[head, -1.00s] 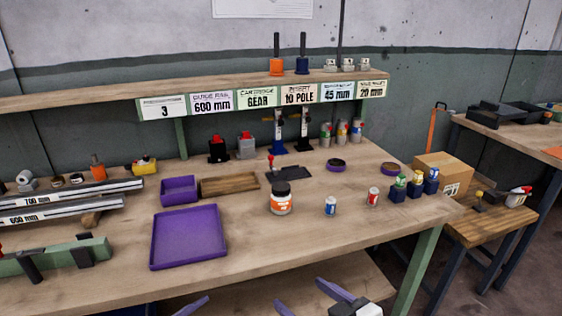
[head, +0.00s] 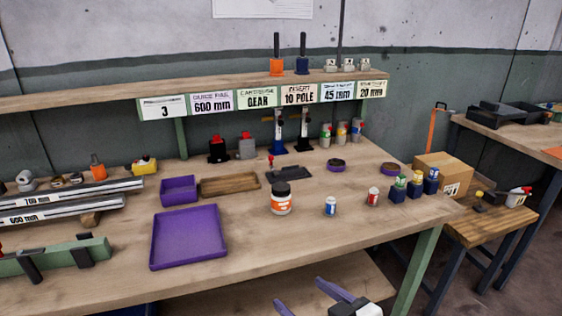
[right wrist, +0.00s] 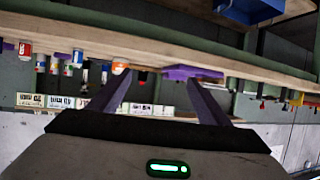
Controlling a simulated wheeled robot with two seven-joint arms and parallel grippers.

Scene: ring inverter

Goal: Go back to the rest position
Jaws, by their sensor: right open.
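My right gripper (head: 308,299) shows at the bottom of the head view, in front of the workbench's front edge and below the top. Its two purple fingers are apart with nothing between them. In the right wrist view the fingers (right wrist: 158,100) are also spread and empty, with the bench edge beyond them. My left gripper does not show in the head view now. The workbench (head: 330,240) holds a large purple tray (head: 188,238), a white and orange jar with a dark lid (head: 281,198), a blue-white can (head: 330,206) and a red-white can (head: 373,197).
A smaller purple bin (head: 179,190) and a wooden tray (head: 230,185) lie behind the large tray. Metal rails (head: 70,203) lie at the left. A cardboard box (head: 444,173) stands on a side table at the right. The bench's front right is clear.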

